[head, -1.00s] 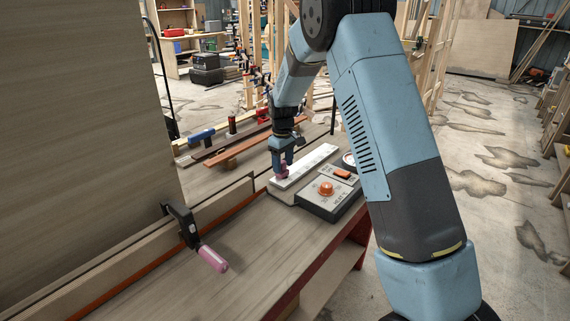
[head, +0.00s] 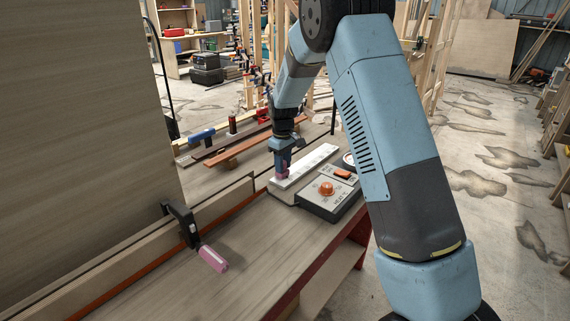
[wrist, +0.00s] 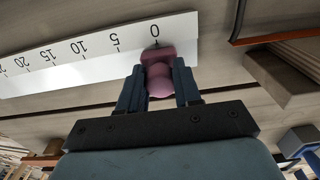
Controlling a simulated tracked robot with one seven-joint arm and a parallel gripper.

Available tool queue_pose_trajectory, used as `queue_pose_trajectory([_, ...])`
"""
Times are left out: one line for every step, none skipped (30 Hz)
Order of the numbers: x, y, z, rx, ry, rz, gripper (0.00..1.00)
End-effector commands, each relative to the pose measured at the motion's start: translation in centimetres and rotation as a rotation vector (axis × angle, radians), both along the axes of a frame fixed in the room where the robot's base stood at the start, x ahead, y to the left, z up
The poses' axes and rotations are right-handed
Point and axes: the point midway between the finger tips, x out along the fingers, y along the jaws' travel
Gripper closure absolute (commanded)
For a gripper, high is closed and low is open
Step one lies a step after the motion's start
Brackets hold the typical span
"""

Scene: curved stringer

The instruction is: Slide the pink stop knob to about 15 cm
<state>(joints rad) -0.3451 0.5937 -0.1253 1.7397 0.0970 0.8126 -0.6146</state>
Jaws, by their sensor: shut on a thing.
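The pink stop knob (wrist: 158,72) sits at the 0 mark of a white scale (wrist: 100,55) in the wrist view. The scale's printed marks run 0, 5, 10, 15, 20 toward the left there. My gripper (wrist: 158,88) is shut on the knob, one finger on each side of it. In the head view my gripper (head: 282,166) points down at the near end of the white scale (head: 313,161), with a little of the pink knob (head: 281,176) showing below the fingers.
A grey control box (head: 322,198) with an orange button stands right beside the scale. A black clamp with a pink handle (head: 213,258) is on the fence at the front left. A blue-handled clamp (head: 201,135) lies behind. The bench front (head: 240,260) is clear.

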Motion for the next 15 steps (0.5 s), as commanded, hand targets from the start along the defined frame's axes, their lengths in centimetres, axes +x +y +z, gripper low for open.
queue_pose_trajectory([-0.1,-0.1,0.0,-0.001,0.002,-0.001,1.00])
queue_pose_trajectory([-0.1,-0.1,0.0,-0.001,0.003,-0.001,1.00])
queue_pose_trajectory([-0.1,-0.1,0.0,-0.001,0.003,-0.001,1.00])
queue_pose_trajectory([-0.1,-0.1,0.0,-0.001,0.003,-0.001,1.00])
queue_pose_trajectory([-0.1,-0.2,0.0,-0.001,0.003,-0.001,1.00])
queue_pose_trajectory([-0.1,-0.2,0.0,-0.001,0.003,-0.001,1.00])
queue_pose_trajectory([-0.1,-0.2,-0.1,-0.002,0.004,-0.002,1.00])
queue_pose_trajectory([0.0,-0.2,-0.1,-0.002,0.004,-0.002,1.00])
queue_pose_trajectory([0.1,-0.4,-0.1,-0.002,0.004,-0.003,1.00])
queue_pose_trajectory([0.2,-0.5,-0.1,-0.002,0.004,-0.003,1.00])
queue_pose_trajectory([0.4,-0.7,-0.1,-0.002,0.004,-0.004,1.00])
queue_pose_trajectory([0.8,-1.1,-0.1,-0.003,0.004,-0.005,1.00])
queue_pose_trajectory([1.2,-1.5,-0.1,-0.003,0.004,-0.005,1.00])
queue_pose_trajectory([1.6,-1.9,-0.1,-0.003,0.004,-0.006,1.00])
queue_pose_trajectory([2.2,-2.5,-0.1,-0.002,0.004,-0.006,1.00])
